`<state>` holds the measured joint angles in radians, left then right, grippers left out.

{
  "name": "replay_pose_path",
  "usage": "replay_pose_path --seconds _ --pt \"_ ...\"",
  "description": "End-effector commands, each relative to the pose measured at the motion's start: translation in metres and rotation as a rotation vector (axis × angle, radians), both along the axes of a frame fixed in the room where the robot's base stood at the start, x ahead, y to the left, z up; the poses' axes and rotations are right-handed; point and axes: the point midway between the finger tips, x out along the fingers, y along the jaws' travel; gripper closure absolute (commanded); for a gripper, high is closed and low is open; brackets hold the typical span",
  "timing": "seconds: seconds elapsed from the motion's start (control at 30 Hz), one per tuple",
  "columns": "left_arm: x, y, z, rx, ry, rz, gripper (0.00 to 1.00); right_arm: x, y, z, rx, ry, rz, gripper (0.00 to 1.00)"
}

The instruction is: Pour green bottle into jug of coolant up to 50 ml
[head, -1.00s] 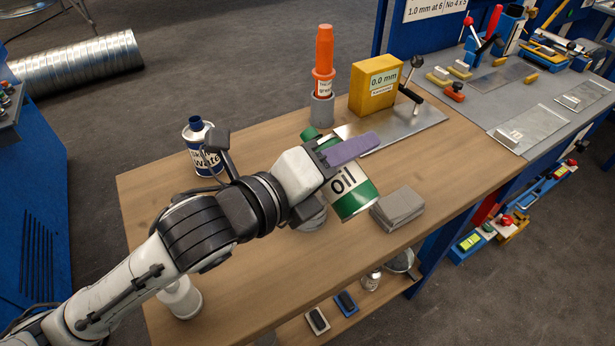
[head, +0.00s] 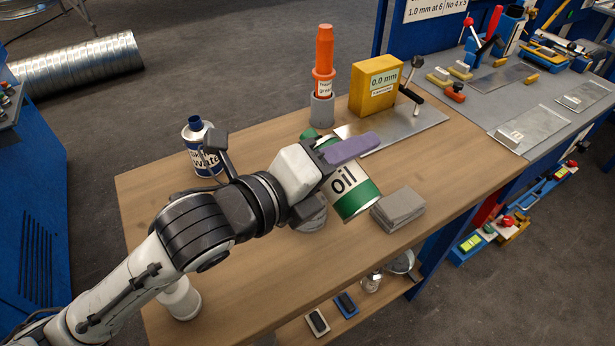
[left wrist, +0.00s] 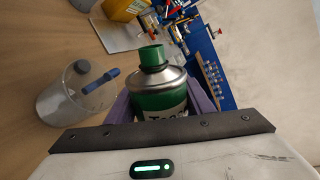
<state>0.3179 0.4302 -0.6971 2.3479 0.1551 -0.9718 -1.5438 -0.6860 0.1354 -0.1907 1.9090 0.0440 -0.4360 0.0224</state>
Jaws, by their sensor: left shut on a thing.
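The green bottle (head: 352,193), labelled "oil", is held above the bench and leans, its green top toward the upper left and its base toward the lower right. Its green neck (left wrist: 153,57) and silver shoulder show in the left wrist view. My left gripper (head: 343,160) is shut around the bottle, with one purple finger across its side. A grey, see-through vessel (left wrist: 72,103) shows left of the bottle in the left wrist view. Its liquid level cannot be read. My right gripper is not in view.
A white-and-blue can (head: 205,160) stands on the bench at back left. A grey folded stack (head: 399,209) lies right of the bottle. An orange bottle (head: 323,60) in a grey holder and a yellow block (head: 375,88) stand behind. The front bench is mostly clear.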

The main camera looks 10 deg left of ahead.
Motion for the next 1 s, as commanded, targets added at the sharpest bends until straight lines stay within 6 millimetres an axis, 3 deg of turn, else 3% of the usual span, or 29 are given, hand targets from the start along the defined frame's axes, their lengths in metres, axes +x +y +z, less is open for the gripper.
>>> replay_pose_path --seconds 1.0 --pt "-0.0009 -0.0011 -0.0016 -0.048 0.04 -0.001 0.87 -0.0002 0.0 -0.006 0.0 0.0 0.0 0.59"
